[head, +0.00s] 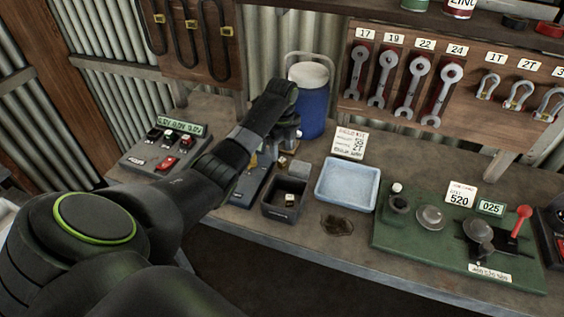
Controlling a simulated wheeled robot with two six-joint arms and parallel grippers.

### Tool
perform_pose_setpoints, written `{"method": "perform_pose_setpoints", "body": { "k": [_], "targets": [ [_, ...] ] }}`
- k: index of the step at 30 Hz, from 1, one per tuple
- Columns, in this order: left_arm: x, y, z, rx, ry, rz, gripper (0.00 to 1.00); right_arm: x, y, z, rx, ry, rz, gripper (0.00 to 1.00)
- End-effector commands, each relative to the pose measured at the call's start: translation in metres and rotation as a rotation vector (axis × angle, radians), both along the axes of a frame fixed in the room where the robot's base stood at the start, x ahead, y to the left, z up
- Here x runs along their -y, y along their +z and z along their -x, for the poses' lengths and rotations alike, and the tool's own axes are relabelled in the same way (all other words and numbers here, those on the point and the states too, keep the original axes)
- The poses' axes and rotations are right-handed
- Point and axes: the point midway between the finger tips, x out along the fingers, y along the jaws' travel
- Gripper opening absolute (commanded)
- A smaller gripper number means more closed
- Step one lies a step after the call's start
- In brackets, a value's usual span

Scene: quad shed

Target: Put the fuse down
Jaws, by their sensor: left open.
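My left gripper (287,134) is over the back of the bench, in front of the blue container. My own wrist and forearm cover most of it, so its fingers barely show; it is open. A small cream piece with a dark mark (290,198) lies in a small dark open box (284,213) to the front of the gripper. I cannot tell whether this piece is the fuse. No other thing is clearly a fuse. Part of a blue-grey device (249,190) shows beneath my wrist. My right gripper is not in view.
A blue container with a white lid (312,112) stands behind the gripper. A pale blue tray (348,186) looks empty. A green board (407,236) with a red lever lies at right. A dark meter panel (152,160) stands at left. Wrenches (398,88) hang above.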

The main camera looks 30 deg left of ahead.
Motion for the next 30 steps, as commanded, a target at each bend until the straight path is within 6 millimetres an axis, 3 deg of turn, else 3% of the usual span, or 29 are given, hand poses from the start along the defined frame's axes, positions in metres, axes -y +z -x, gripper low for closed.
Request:
{"method": "perform_pose_setpoints", "body": {
  "k": [9, 18, 28, 30],
  "targets": [
    [0.0, -0.036, -0.001, -0.004, 0.001, 0.0, 0.47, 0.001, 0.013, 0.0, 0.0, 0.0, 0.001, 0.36],
    [0.0, -0.041, -0.001, -0.001, 0.0, 0.0, 0.47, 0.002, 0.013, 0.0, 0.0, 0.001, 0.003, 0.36],
    [0.0, -0.04, -0.001, -0.001, 0.0, 0.0, 0.04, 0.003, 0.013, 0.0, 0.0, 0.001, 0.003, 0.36],
    [0.0, -0.04, -0.001, -0.001, 0.0, 0.0, 0.0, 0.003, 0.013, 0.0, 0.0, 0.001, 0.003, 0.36]
  ]
}}
